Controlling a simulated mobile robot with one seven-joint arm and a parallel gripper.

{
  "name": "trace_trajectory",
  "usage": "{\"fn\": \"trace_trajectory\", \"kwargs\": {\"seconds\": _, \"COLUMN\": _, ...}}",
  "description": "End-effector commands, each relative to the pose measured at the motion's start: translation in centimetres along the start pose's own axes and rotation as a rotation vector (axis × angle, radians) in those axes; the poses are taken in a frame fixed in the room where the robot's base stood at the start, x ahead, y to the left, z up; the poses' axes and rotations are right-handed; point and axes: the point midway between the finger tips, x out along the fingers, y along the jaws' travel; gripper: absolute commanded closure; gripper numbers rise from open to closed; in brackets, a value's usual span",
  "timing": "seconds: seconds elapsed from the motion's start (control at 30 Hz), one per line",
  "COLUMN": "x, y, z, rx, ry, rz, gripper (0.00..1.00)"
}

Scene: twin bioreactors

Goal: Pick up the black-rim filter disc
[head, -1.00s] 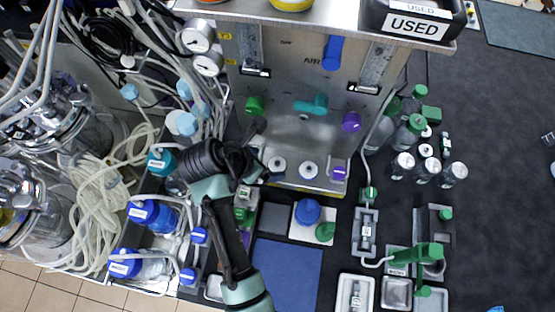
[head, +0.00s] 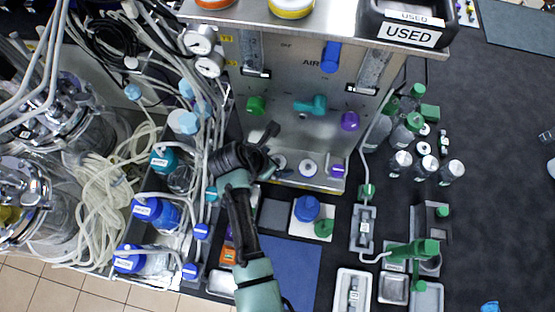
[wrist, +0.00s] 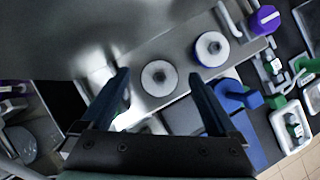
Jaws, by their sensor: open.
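The black-rim filter disc (wrist: 159,78) is a white round disc with a dark centre knob, seated on the steel ledge. In the wrist view it lies between and beyond my fingertips. In the head view it (head: 280,160) shows just right of my gripper (head: 271,150), partly hidden by it. My gripper (wrist: 158,88) is open and empty, its two dark fingers spread on either side of the disc's line of sight. Contact with the disc does not show. A similar disc with a blue rim (wrist: 211,48) sits to its right, also in the head view (head: 308,169).
The steel panel (head: 290,130) rises behind the ledge, with a green knob (head: 256,105), a teal valve (head: 310,104) and a purple knob (head: 350,121). Blue-capped bottles (head: 155,211) and tubing crowd the left. A blue-capped item (head: 307,207) stands in front of the ledge.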

Motion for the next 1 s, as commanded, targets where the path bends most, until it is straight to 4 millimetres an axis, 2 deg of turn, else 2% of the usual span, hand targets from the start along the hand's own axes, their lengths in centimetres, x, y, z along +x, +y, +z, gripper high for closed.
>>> {"fn": "trace_trajectory", "kwargs": {"seconds": 0.03, "x": 0.0, "y": 0.0, "z": 0.0, "rx": 0.000, "ry": 0.000, "rz": 0.000, "gripper": 0.11}}
{"fn": "trace_trajectory", "kwargs": {"seconds": 0.4, "x": 0.0, "y": 0.0, "z": 0.0, "rx": 0.000, "ry": 0.000, "rz": 0.000, "gripper": 0.78}}
{"fn": "trace_trajectory", "kwargs": {"seconds": 0.5, "x": -0.1, "y": 0.0, "z": 0.0, "rx": 0.000, "ry": 0.000, "rz": 0.000, "gripper": 0.91}}
{"fn": "trace_trajectory", "kwargs": {"seconds": 0.77, "x": -0.3, "y": 0.0, "z": 0.2, "rx": 0.000, "ry": -0.001, "rz": 0.001, "gripper": 0.92}}
{"fn": "trace_trajectory", "kwargs": {"seconds": 0.87, "x": -1.2, "y": 0.1, "z": 0.7, "rx": 0.002, "ry": -0.002, "rz": 0.002, "gripper": 0.92}}
{"fn": "trace_trajectory", "kwargs": {"seconds": 1.0, "x": -3.2, "y": 0.1, "z": 1.9, "rx": 0.003, "ry": -0.003, "rz": 0.004, "gripper": 0.92}}
